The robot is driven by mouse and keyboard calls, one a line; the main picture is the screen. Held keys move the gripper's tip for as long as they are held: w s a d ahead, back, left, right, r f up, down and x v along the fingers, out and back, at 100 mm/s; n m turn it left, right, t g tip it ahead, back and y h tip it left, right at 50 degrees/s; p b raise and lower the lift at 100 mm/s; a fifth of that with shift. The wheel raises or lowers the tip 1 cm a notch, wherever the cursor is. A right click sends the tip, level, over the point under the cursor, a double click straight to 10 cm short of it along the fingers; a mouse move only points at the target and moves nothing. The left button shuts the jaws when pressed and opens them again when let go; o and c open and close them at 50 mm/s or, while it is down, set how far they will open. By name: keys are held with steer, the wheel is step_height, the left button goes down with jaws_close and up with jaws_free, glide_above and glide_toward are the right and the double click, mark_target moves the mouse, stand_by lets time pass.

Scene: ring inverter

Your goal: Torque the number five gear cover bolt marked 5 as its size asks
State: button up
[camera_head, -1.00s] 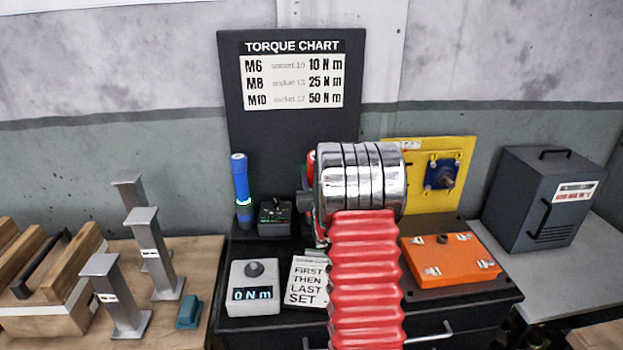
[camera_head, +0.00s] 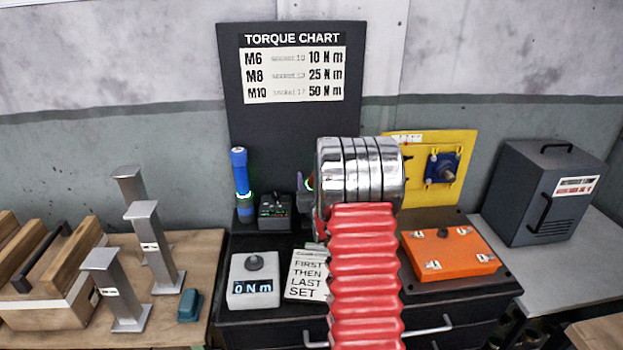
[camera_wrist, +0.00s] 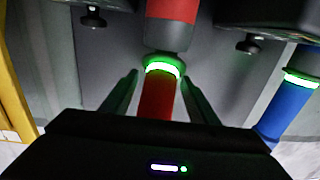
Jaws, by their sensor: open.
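In the wrist view my gripper (camera_wrist: 159,84) is open, one finger on each side of a red tool (camera_wrist: 157,100) with a glowing green ring. Gaps show between the fingers and the red tool. In the head view my arm hides most of the gripper and red tool. A similar blue tool (camera_head: 241,178) stands upright at the left, and in the wrist view at the right edge (camera_wrist: 288,105). An orange cover (camera_head: 450,253) with small bolts lies at the right of the bench. I cannot read a 5 on any bolt. The torque chart (camera_head: 292,75) lists M6 10, M8 25, M10 50 N m.
A grey box with a knob (camera_head: 253,283) reads 0 N m beside a "FIRST THEN LAST SET" card (camera_head: 307,274). A small black unit (camera_head: 276,213) stands behind. A yellow panel (camera_head: 411,180) and dark cabinet (camera_head: 545,195) are right; grey posts (camera_head: 117,290) are left.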

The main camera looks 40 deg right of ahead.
steer(key=shift+s, duration=0.1)
steer(key=v, duration=1.3)
steer(key=shift+s+a, duration=0.2)
steer(key=shift+a, duration=0.05)
steer(key=shift+s, duration=0.1)
stand_by(0.4)
